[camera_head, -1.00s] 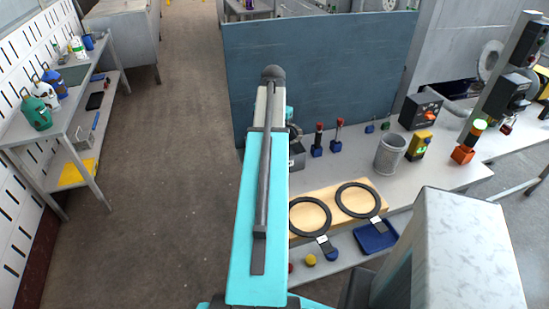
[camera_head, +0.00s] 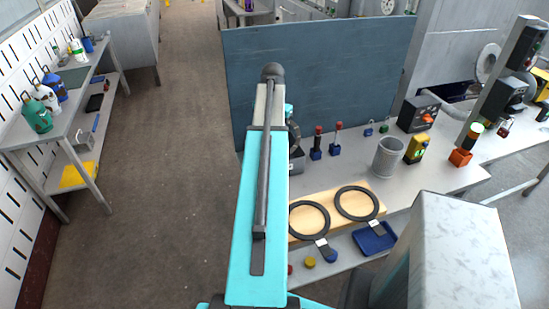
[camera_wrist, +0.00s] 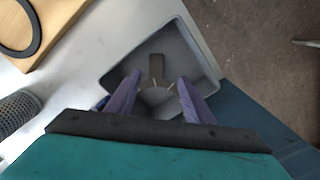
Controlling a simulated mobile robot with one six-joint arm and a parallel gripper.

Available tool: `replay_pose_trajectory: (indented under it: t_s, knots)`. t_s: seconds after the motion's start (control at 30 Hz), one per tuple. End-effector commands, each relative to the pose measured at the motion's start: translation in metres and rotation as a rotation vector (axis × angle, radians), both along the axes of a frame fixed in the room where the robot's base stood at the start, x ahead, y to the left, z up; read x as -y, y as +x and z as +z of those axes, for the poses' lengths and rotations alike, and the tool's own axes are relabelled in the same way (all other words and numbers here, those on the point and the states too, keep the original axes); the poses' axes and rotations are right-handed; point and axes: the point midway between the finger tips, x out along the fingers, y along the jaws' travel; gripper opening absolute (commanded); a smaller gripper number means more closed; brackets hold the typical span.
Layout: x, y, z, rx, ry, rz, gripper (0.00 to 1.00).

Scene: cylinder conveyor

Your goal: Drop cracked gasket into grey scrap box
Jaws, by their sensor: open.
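My gripper (camera_wrist: 158,80) is open, its two purple fingers apart and pointing down over the grey box (camera_wrist: 196,42) in the wrist view. A dark brownish tab (camera_wrist: 156,66) shows inside the box between the fingers, apart from both. Thin pale marks lie just below it; I cannot tell whether this is the whole cracked gasket, as my gripper hides the near part. In the head view the grey box (camera_head: 298,160) is mostly hidden behind my arm. Two black ring gaskets with tabs, the left (camera_head: 309,235) and the right (camera_head: 374,206), lie on a wooden board (camera_head: 335,194).
A grey mesh cup (camera_head: 387,158), a yellow device (camera_head: 417,147) and small red-topped and blue items stand on the bench (camera_head: 440,180). A blue tray (camera_head: 374,240) lies in front of the board. A dark blue panel (camera_head: 315,80) rises behind the box.

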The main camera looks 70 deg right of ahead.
Motion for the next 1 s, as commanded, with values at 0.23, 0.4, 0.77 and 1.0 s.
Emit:
replay_pose_trajectory:
  t_s: [0.23, 0.4, 0.77, 1.0]
  knots:
    - [0.001, 0.000, 0.032, 0.001, -0.001, 0.000, 0.48]
    - [0.001, 0.000, 0.050, 0.001, -0.001, 0.001, 0.48]
    - [0.001, -0.001, 0.090, 0.001, -0.001, 0.001, 0.48]
    - [0.002, -0.001, 0.108, 0.001, -0.001, 0.001, 0.48]
